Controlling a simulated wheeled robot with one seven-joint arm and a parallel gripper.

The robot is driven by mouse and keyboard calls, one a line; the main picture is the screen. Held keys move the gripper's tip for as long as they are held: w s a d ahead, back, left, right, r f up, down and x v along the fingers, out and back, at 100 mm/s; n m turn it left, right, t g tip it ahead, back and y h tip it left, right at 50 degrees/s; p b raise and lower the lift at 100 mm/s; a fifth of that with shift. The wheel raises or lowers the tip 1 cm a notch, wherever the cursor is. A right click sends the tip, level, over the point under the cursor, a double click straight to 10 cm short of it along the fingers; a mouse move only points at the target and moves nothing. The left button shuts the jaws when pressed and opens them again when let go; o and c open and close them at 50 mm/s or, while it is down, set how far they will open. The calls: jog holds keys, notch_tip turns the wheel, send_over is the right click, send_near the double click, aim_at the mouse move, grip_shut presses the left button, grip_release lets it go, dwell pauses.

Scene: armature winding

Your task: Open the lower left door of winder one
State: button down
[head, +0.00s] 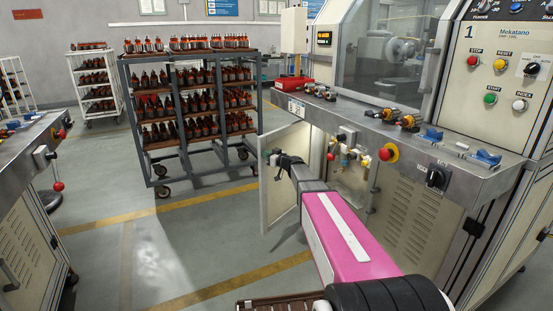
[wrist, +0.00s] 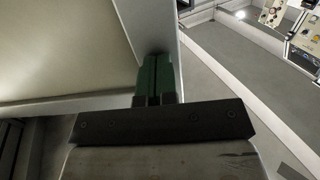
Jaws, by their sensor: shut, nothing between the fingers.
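Winder one (head: 510,65) stands at the right, with a "1" on its panel. Its lower left door (head: 283,195) stands open, swung out to the left of the cabinet. The opening (head: 350,175) behind it shows valves and fittings inside. My gripper (head: 272,157) is at the upper part of the open door, in front of its inner face. In the wrist view, my green fingers (wrist: 158,78) are together and empty, close beside the lip along the door's edge (wrist: 162,28). I cannot tell whether they touch it. My arm hides part of the cabinet front.
A grey rack (head: 122,105) of armatures stands behind the door, and a white rack (head: 100,85) is farther left. Another machine (head: 25,190) is at the left edge. The grey floor (head: 160,240) between them is clear. The worktop edge (head: 470,185) with knobs juts out above the cabinet.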

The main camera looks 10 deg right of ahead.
jog(key=w+a, duration=0.6)
jog(key=w, duration=0.3)
jog(key=w+a+m+t+h, duration=0.1)
jog(key=w+a, duration=0.6)
jog(key=w, duration=0.3)
